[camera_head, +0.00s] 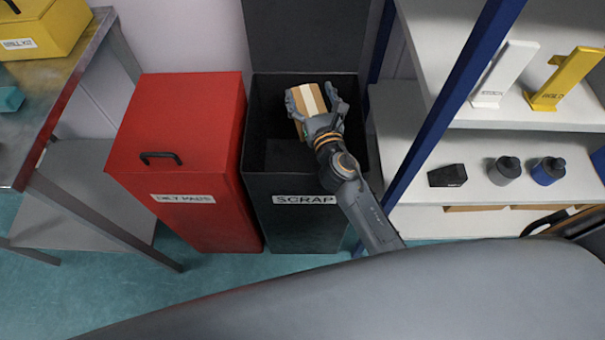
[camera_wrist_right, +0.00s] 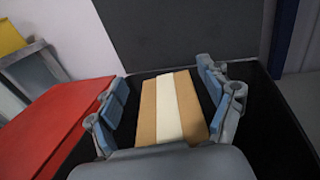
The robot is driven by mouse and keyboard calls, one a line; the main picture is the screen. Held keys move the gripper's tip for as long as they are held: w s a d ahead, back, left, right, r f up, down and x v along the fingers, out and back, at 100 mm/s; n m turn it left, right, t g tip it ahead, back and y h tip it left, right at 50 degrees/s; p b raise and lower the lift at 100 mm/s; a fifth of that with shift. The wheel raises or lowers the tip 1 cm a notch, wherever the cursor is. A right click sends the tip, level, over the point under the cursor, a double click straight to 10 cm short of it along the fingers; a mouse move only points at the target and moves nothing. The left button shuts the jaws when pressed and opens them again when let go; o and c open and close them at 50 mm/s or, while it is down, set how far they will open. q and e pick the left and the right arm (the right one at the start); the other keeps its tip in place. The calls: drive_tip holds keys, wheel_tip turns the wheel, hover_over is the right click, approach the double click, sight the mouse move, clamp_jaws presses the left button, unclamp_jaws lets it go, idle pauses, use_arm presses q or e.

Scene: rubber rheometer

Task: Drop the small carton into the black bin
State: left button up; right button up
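The small carton (camera_head: 309,104) is brown with a pale stripe along its top. It is over the black bin (camera_head: 262,185), which is marked SCRAP and has its lid raised at the back. My right gripper (camera_head: 315,100) reaches over the bin's mouth, with the carton between its fingers. In the right wrist view, the carton (camera_wrist_right: 172,108) lies between the blue-padded fingers of the gripper (camera_wrist_right: 165,100). A dark gap shows at its left side and a thinner one at its right, so the fingers look open. My left gripper is not in view.
A closed red bin (camera_head: 185,150) stands left of the black bin. A shelf with a blue post (camera_head: 440,105) stands close on the right, holding several small items. A metal table (camera_head: 62,95) with a yellow box (camera_head: 45,28) is at the far left.

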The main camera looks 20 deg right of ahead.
drive_tip(key=shift+f, duration=0.15)
drive_tip(key=shift+s, duration=0.2)
drive_tip(key=s, duration=1.1)
drive_tip(key=shift+s, duration=0.35)
drive_tip(key=shift+a, duration=0.1)
